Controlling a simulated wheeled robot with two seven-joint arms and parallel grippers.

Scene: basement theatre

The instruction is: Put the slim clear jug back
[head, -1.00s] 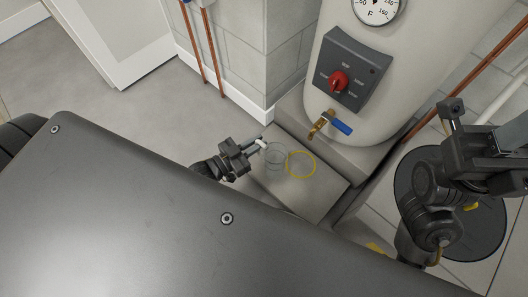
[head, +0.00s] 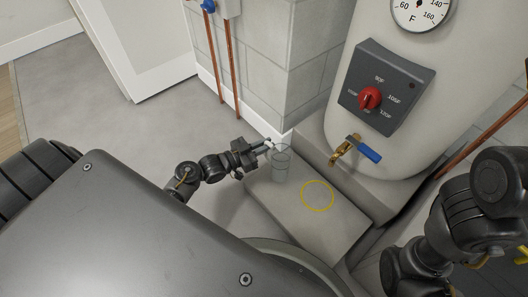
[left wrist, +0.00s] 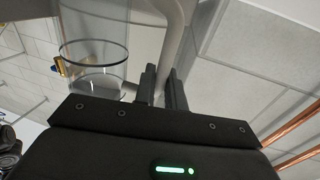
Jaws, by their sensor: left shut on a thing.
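The slim clear jug (head: 282,165) is a see-through cylinder, faint against the grey plinth in the head view. It also shows in the left wrist view (left wrist: 93,68), left of the fingers. My left gripper (head: 266,147) is shut on the jug at its side, with a pale handle-like part by the fingertips. The fingers show in the left wrist view (left wrist: 162,88). A yellow ring (head: 317,181) is marked on the plinth top, right of and nearer than the jug. I cannot tell whether the jug's base touches the plinth. My right gripper is out of view.
The low grey plinth (head: 292,215) has a bare top around the ring. A tank (head: 418,75) with a red-knobbed control box (head: 386,85) stands behind it. A brass tap with a blue lever (head: 368,152) juts out above the plinth. Copper pipes (head: 231,70) run down the wall.

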